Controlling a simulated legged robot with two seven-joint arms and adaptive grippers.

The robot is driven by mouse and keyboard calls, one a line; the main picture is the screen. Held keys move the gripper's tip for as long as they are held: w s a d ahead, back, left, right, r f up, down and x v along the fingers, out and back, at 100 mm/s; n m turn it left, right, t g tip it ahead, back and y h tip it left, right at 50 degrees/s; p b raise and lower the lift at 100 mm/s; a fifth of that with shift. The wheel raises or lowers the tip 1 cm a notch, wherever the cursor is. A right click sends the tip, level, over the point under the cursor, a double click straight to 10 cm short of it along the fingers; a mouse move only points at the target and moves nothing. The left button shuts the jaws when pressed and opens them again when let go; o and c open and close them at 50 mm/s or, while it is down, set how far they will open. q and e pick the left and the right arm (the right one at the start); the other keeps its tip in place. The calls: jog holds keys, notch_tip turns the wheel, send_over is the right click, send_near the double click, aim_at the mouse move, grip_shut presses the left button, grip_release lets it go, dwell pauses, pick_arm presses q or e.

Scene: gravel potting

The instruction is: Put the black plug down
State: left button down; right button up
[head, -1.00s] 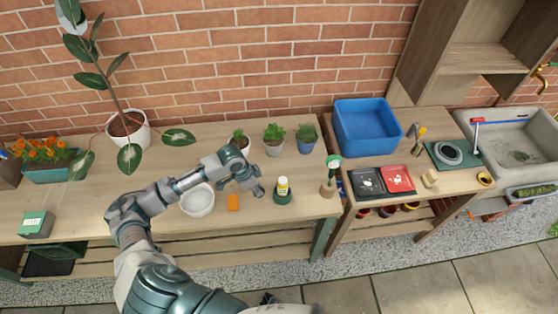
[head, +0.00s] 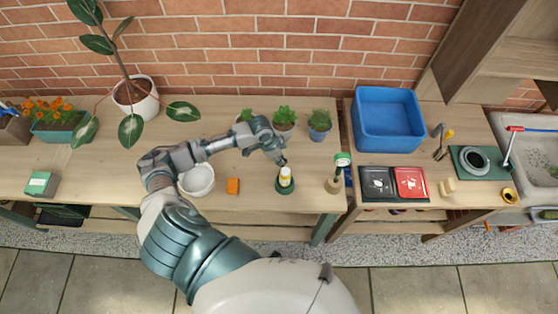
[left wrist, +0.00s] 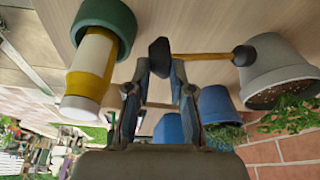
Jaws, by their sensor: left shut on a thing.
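My left gripper (head: 281,158) is over the wooden table, just behind a white-and-yellow bottle (head: 286,176) in a green holder (head: 285,187). In the left wrist view, its fingertips (left wrist: 160,68) are shut on a small dark piece, the black plug (left wrist: 158,57). A wood-coloured rod (left wrist: 208,57) runs from beside the plug toward a grey pot (left wrist: 272,60); I cannot tell whether rod and plug are joined. The bottle also shows in the left wrist view (left wrist: 92,65), apart from the fingers. The plug is hidden in the head view. My right gripper is not in view.
Potted plants (head: 284,117) stand behind the gripper. A blue bin (head: 388,120) is farther right. Bare table (head: 120,185) lies left of the bowl.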

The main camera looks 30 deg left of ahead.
pick_arm(q)
jog(key=x, duration=0.3)
jog(key=shift+s+d, duration=0.15)
jog(key=shift+s, duration=0.15)
jog(key=shift+a+f, duration=0.1)
jog(key=shift+a, duration=0.25)
jog(key=c, duration=1)
grip_release()
jog(key=shift+a+f, duration=0.2)
jog(key=shift+a, duration=0.15)
jog(key=shift+d, duration=0.1)
